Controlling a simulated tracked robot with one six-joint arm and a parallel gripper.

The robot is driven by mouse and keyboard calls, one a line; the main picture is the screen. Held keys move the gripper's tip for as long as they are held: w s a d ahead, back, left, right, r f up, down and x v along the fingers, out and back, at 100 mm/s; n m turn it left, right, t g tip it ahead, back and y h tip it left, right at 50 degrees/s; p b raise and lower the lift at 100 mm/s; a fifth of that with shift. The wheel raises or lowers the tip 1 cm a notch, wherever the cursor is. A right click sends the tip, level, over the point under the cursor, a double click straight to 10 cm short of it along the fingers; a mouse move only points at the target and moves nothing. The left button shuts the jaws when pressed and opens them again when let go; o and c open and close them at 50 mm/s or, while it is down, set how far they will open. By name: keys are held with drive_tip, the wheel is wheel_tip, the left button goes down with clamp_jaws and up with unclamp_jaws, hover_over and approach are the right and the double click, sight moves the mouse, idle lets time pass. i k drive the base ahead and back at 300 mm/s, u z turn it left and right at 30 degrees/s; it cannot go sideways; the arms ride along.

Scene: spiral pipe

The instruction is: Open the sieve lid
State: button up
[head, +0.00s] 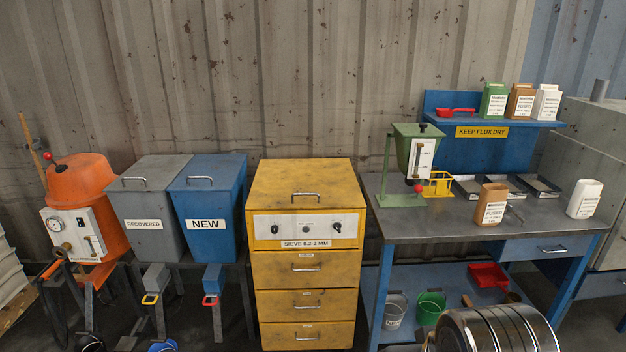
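The yellow sieve cabinet (304,290) stands on the floor in the middle of the head view. Its lid (304,183) lies flat on top and looks closed, with a metal bar handle (305,195) near the front edge. A white panel with knobs and a label reading SIEVE 0.2-2 MM are on its front, above several drawers with handles. A ribbed metallic cylinder at the lower right may be part of my arm. My gripper does not show.
Left of the sieve stand a blue NEW bin (208,195), a grey RECOVERED bin (150,205) and an orange vessel (82,190). To the right is a workbench (440,222) with a green hopper (418,150), containers and trays. A corrugated wall is close behind.

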sight(310, 183)
drive_tip(key=u, duration=0.2)
drive_tip(key=i, duration=1.25)
drive_tip(key=u, duration=0.7)
drive_tip(key=i, duration=0.8)
drive_tip(key=u, duration=0.25)
